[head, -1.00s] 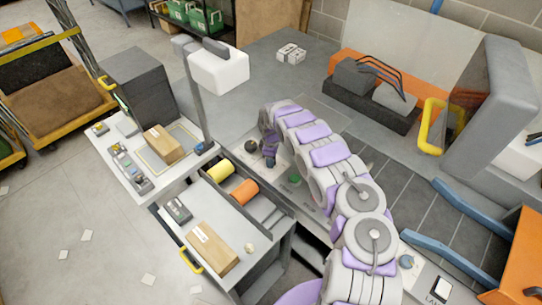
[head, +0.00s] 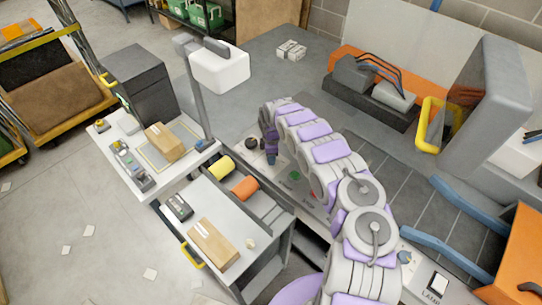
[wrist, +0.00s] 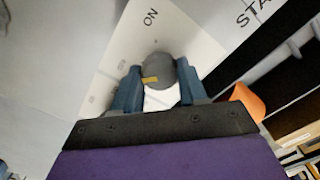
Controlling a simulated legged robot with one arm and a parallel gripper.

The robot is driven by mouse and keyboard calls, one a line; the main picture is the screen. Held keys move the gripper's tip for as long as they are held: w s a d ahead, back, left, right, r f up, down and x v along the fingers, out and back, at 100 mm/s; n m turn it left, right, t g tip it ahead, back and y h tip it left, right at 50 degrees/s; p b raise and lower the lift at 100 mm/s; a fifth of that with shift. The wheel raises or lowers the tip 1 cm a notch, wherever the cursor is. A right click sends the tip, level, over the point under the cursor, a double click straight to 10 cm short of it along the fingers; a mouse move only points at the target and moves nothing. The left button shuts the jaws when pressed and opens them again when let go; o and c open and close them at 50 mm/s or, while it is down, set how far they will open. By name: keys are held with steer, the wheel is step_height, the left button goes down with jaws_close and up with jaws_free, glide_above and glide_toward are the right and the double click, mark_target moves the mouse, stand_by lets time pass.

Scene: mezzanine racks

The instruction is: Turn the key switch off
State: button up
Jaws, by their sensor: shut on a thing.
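The key switch (wrist: 158,72) shows in the wrist view as a round grey knob with a yellow mark on its left part. It sits on a pale panel (wrist: 190,40) with the word ON printed above it. My gripper (wrist: 160,92) has one blue finger on each side of the knob and is shut on it. An OFF label cannot be made out.
A lamp post (head: 198,95) rises at the left.

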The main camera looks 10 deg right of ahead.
steer(key=o, duration=1.1)
steer(key=shift+w+d, duration=0.1)
steer(key=shift+c, duration=0.2)
step_height(320, 180, up, 17)
steer(key=shift+r, duration=0.15)
